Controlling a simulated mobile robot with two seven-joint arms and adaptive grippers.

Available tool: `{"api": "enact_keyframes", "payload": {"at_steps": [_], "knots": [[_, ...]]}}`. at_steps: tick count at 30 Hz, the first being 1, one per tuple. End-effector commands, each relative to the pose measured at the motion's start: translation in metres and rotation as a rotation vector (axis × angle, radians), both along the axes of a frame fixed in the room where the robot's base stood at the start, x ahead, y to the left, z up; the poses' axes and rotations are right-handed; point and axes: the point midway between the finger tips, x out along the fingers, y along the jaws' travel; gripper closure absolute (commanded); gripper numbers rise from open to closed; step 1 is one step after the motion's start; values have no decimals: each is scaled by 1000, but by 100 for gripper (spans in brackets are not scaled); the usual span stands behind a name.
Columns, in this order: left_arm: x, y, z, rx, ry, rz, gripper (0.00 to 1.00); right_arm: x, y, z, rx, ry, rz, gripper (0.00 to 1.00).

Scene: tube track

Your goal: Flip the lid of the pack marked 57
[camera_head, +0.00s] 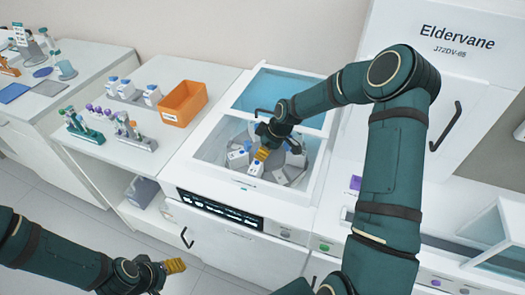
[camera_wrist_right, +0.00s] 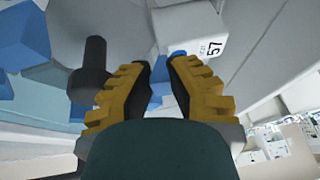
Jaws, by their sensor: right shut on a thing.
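The pack marked 57 (camera_wrist_right: 191,28) is white, with its black number on the side facing the right wrist camera. It is just beyond my right gripper's fingertips (camera_wrist_right: 158,66), which cover part of it. A blue part (camera_wrist_right: 160,90), apparently its lid, shows between the yellow fingers, and they are shut on it. In the head view my right gripper (camera_head: 262,153) points down into the open-topped white machine (camera_head: 187,160), among white packs with blue parts (camera_head: 255,169). My left gripper (camera_head: 175,266) is low at the left, away from the machine; its finger gap is unclear.
Several other packs (camera_head: 237,159) and grey wedge-shaped holders crowd the machine's well around my right gripper. A dark knob-ended post (camera_wrist_right: 93,62) stands close to a finger. An orange bin (camera_head: 183,103) and tube racks (camera_head: 134,135) are on the left counter.

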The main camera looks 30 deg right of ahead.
Motion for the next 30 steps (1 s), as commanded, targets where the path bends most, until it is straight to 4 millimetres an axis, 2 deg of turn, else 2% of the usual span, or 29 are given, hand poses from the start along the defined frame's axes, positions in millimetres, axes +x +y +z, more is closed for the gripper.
{"api": "enact_keyframes", "payload": {"at_steps": [2,3,5,17,20,30], "knots": [[0,0,0,0,0,0,39,-1,0,-2,0,3,1,100],[0,0,0,0,1,0,39,-1,0,-2,-1,3,1,72],[0,0,0,0,1,0,39,-1,0,-2,0,3,1,52],[0,0,0,0,1,-1,39,-1,-2,5,-2,-1,0,52],[0,0,0,0,1,0,39,-4,-6,16,-2,-2,0,52],[0,0,0,0,1,0,39,-19,-28,78,-4,-2,-1,52]]}}
